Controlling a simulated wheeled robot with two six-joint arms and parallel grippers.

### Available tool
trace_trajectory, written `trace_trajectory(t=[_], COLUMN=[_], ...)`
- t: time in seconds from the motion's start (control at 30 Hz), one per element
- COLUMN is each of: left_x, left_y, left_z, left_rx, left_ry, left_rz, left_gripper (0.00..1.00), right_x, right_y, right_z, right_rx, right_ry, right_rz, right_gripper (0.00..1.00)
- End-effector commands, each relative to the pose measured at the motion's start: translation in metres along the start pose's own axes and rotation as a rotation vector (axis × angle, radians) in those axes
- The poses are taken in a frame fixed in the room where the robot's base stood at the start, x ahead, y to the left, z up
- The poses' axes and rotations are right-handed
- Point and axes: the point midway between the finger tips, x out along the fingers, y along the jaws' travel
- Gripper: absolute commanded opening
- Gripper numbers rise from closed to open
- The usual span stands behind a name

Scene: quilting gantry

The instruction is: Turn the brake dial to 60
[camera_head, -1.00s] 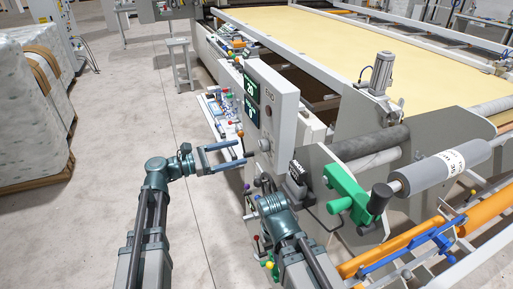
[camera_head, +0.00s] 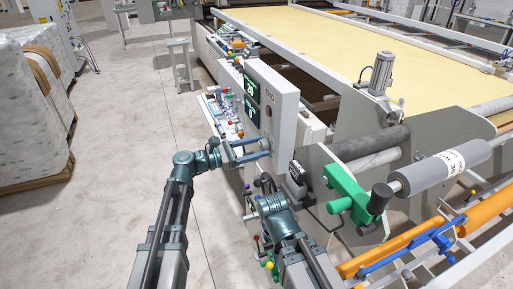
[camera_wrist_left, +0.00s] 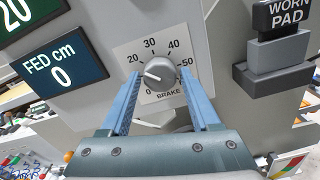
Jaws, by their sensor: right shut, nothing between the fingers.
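The brake dial (camera_wrist_left: 160,74) is a round grey knob on a light scale plate marked BRAKE in the left wrist view. Its white pointer points left, at roughly 10, between 0 and 20. The numbers 0, 20, 30, 40 and 50 show; the 60 mark is not visible. My left gripper (camera_wrist_left: 162,82) is open, with one blue finger on each side of the dial and gaps to it. In the head view my left gripper (camera_head: 251,150) is at the control panel's face. My right gripper (camera_head: 263,183) is shut and empty, lower down near the machine's side.
The panel (camera_head: 284,108) carries green-lit displays; one display (camera_wrist_left: 56,66) reads FED cm 0. A WORN PAD block (camera_wrist_left: 283,45) juts out right of the dial. A green bracket (camera_head: 345,187) and a grey roller (camera_head: 440,168) are at the right. Floor (camera_head: 110,170) at left is clear.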

Motion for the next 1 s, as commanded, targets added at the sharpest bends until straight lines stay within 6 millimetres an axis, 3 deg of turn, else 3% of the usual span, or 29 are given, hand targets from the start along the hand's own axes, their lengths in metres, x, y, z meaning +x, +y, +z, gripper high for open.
trace_trajectory(t=[0.03,0.33,0.67,1.0], left_x=[-0.0001,-0.0003,-0.0003,-0.0003], left_y=[0.0000,-0.0001,-0.0001,-0.0002], left_z=[0.0000,0.0000,0.0000,0.0000], left_rx=[0.000,0.000,0.054,0.314], left_ry=[0.000,0.000,0.000,0.000], left_rz=[0.000,0.000,0.000,0.000], left_gripper=[0.52,0.00,0.00,0.00], right_x=[0.0000,0.0000,0.0000,0.0000], right_y=[0.0000,0.0000,0.0000,0.0000], right_z=[0.0000,0.0000,0.0000,0.0000], right_rx=[0.000,0.000,0.000,0.000], right_ry=[0.000,0.000,0.000,0.000], right_rz=[0.000,0.000,0.000,0.000], right_gripper=[0.00,0.00,0.00,0.00])
